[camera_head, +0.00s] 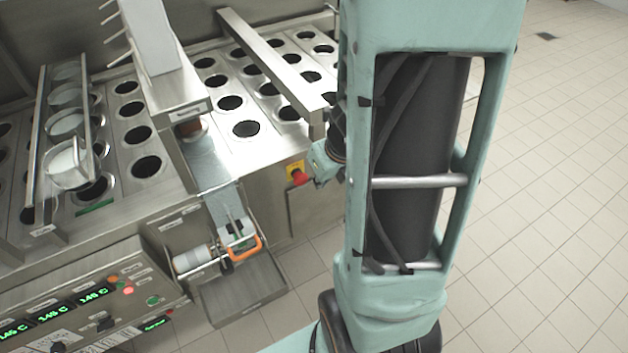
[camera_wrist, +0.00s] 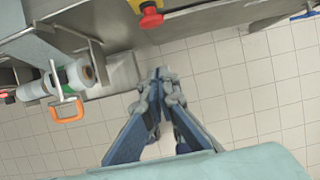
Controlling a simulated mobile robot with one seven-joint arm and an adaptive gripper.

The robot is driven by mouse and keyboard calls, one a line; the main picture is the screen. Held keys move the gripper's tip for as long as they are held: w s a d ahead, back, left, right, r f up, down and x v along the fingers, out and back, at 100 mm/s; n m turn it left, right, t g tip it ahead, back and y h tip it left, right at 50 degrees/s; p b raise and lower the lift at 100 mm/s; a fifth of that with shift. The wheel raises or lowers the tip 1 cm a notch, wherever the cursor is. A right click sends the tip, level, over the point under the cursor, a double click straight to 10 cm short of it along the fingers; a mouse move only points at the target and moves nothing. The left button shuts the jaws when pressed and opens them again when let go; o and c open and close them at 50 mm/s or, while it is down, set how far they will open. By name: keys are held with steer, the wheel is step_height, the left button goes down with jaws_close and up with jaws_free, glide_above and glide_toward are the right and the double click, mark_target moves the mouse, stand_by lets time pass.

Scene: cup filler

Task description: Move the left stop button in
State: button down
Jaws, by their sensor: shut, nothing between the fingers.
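A red stop button (camera_head: 299,177) on a yellow plate is on the front face of the steel machine, just left of a teal part of my arm. It also shows in the wrist view, where the red stop button (camera_wrist: 151,17) is at the top, on the machine's edge. My gripper (camera_wrist: 161,76) points away from the camera, with its fingertips together and nothing between them. In the wrist picture it is below the button and apart from it. In the head view my arm hides the gripper's fingers.
The steel machine (camera_head: 225,147) has rows of round holes. An orange handle (camera_head: 245,249) and a white roll (camera_head: 193,258) stick out at its front, above a metal tray (camera_head: 245,294). A control panel (camera_head: 75,300) with green displays is at lower left. Tiled floor is open to the right.

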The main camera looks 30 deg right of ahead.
mark_target(306, 181)
steer(key=shift+w+a+f+b, duration=0.1)
steer(key=shift+w+f+b, duration=1)
steer(key=shift+w+f, duration=0.95)
steer(key=shift+w+a+f+b, duration=0.1)
steer(key=shift+w+f+b, duration=0.95)
steer(key=shift+w+f, duration=0.9)
steer(key=shift+s+f, duration=0.2)
